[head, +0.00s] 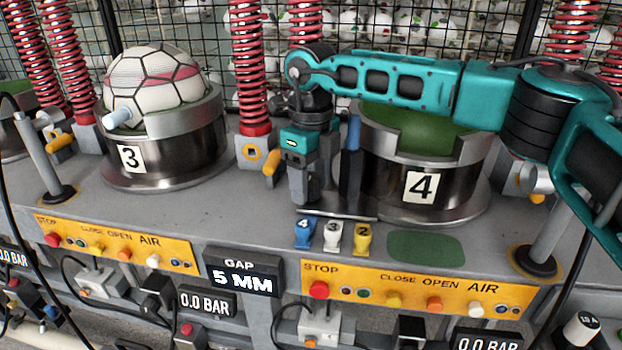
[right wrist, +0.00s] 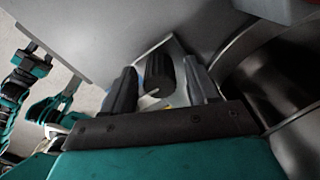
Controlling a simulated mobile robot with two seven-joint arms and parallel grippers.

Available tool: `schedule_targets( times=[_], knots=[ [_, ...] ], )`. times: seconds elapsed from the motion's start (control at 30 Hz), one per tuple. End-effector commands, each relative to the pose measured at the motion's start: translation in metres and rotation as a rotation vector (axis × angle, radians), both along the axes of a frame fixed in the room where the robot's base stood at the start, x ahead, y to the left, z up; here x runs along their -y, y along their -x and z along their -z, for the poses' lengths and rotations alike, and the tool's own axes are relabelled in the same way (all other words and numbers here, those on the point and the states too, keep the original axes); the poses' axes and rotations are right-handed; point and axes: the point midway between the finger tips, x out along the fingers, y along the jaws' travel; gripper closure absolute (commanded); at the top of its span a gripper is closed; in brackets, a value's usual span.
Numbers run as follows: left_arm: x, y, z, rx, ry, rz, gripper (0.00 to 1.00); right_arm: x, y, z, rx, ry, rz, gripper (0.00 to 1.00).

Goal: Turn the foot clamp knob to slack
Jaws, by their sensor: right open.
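In the right wrist view a dark ribbed knob (right wrist: 158,70) stands on a light plate between the two fingers of my right gripper (right wrist: 165,85). The fingers are open and flank the knob; I cannot tell whether either touches it. In the head view my right gripper (head: 304,190) points down to the bench, left of the press cup marked 4 (head: 450,190). There the gripper hides the knob.
A white panelled ball (head: 155,75) sits in the cup marked 3 (head: 165,160). Blue, white and yellow numbered tabs (head: 333,236) stand in front of the gripper. An orange lever (head: 272,161) is close to its left. Yellow button panels (head: 430,295) line the front edge.

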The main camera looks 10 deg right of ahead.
Motion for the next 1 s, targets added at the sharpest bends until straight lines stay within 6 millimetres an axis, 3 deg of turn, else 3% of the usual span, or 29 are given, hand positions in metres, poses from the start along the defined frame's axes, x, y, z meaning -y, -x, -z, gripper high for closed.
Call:
schedule_targets(
  times=[0.17,0.73,1.0],
  knots=[
    [-0.0001,-0.0001,-0.0002,0.001,0.0,0.0,0.57,0.0001,0.0001,0.0,0.0,0.0,0.0,0.43],
    [-0.0014,0.0016,0.0005,-0.002,-0.001,-0.002,0.57,0.0,0.0001,-0.0004,-0.001,0.0,0.0,0.97],
    [-0.0018,0.0015,-0.0008,-0.002,-0.002,-0.003,0.57,0.0,0.0001,-0.0008,-0.001,0.0,-0.029,0.97]
  ],
)
